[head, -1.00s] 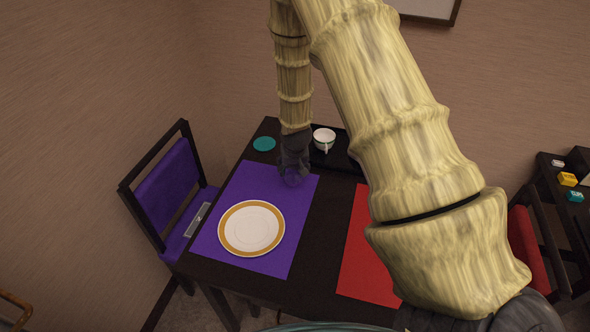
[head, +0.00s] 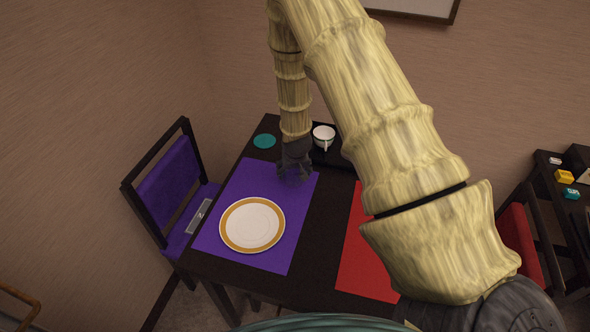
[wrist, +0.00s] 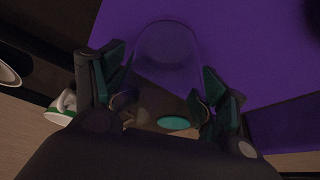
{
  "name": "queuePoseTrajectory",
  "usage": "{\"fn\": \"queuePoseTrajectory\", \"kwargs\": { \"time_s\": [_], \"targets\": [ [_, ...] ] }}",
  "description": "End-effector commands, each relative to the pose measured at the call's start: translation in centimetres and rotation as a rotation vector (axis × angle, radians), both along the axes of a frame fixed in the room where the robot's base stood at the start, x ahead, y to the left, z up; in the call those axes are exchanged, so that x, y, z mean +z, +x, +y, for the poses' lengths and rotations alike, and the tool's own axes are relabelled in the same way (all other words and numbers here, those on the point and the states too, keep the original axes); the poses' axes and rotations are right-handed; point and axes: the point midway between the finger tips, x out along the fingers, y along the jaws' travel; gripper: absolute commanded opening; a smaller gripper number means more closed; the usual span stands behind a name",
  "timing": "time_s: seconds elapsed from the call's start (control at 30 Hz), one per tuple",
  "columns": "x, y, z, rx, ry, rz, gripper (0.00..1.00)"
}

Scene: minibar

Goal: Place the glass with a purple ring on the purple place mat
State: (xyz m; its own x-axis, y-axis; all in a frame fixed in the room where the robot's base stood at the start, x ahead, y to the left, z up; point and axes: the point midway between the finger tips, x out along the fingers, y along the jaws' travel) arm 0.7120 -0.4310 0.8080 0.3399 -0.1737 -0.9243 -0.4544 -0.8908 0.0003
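The glass, clear with a purple tint, shows in the wrist view (wrist: 167,48) between the two fingers of my gripper (wrist: 160,98), its round end away from the camera. The fingers lie close along both its sides and appear shut on it. In the head view my gripper (head: 293,174) is low at the far right corner of the purple place mat (head: 228,196), and it largely hides the glass. I cannot tell whether the glass touches the mat. The purple ring is not clear as a separate band.
A white plate with a gold rim (head: 252,225) lies on the purple mat, nearer than my gripper. A white cup (head: 323,137) and a teal coaster (head: 264,141) are at the back of the dark table. A red mat (head: 368,253) lies to the right. A purple chair (head: 168,185) stands left.

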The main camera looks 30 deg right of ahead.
Motion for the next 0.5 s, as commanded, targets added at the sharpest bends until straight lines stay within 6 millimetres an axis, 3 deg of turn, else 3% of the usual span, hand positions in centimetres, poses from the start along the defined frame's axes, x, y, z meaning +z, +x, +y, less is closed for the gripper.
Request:
{"fn": "queuePoseTrajectory", "kwargs": {
  "time_s": [0.5],
  "targets": [
    [0.54,-0.08,0.06,-0.001,0.000,-0.002,0.86]
  ]
}}
